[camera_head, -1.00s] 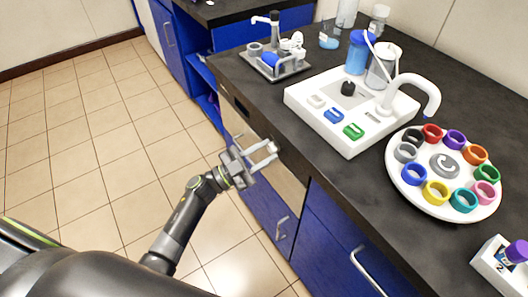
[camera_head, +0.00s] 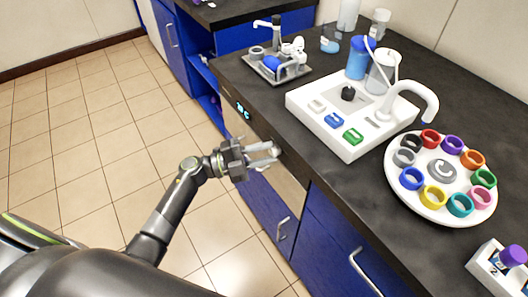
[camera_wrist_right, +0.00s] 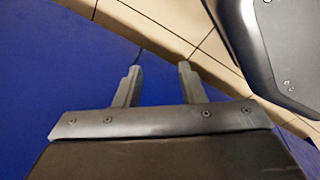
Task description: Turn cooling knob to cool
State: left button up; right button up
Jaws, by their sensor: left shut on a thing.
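My left gripper (camera_head: 275,153) is at the steel front panel (camera_head: 289,183) below the black counter edge. Its two fingers are closed around the small cooling knob (camera_head: 275,150), which is mostly hidden between the fingertips. A small display (camera_head: 242,110) on the same front, up and to the left of the gripper, is lit with cyan characters too small to read. My right gripper (camera_wrist_right: 160,68) shows in the right wrist view, with its fingers apart and nothing between them, beside a blue surface.
On the counter (camera_head: 350,195) stand a white bioreactor unit (camera_head: 318,121) with colored buttons, a round white tray (camera_head: 411,204) of colored rings and a small sink tray (camera_head: 290,76). Blue cabinets (camera_head: 335,237) with handles are below. The tiled floor (camera_head: 85,130) at left is open.

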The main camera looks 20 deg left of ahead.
pick_arm(q)
jog(key=shift+m, duration=0.3)
pick_arm(e)
jog(key=shift+s, duration=0.15)
pick_arm(q)
jog(key=o, duration=1)
jog(key=shift+c, duration=0.2)
pick_arm(e)
jog(key=shift+s, duration=0.3)
pick_arm(q)
jog(key=shift+a, duration=0.1)
jog(key=b+v, duration=0.2)
jog(key=v, duration=1.5)
pick_arm(e)
jog(key=shift+w+f, duration=0.15)
jog(key=shift+w, duration=0.4)
jog(key=shift+w+f, duration=0.15)
jog(key=shift+w, duration=0.4)
pick_arm(q)
jog(key=shift+s+a+r, duration=0.1)
pick_arm(e)
jog(key=shift+s, duration=0.1)
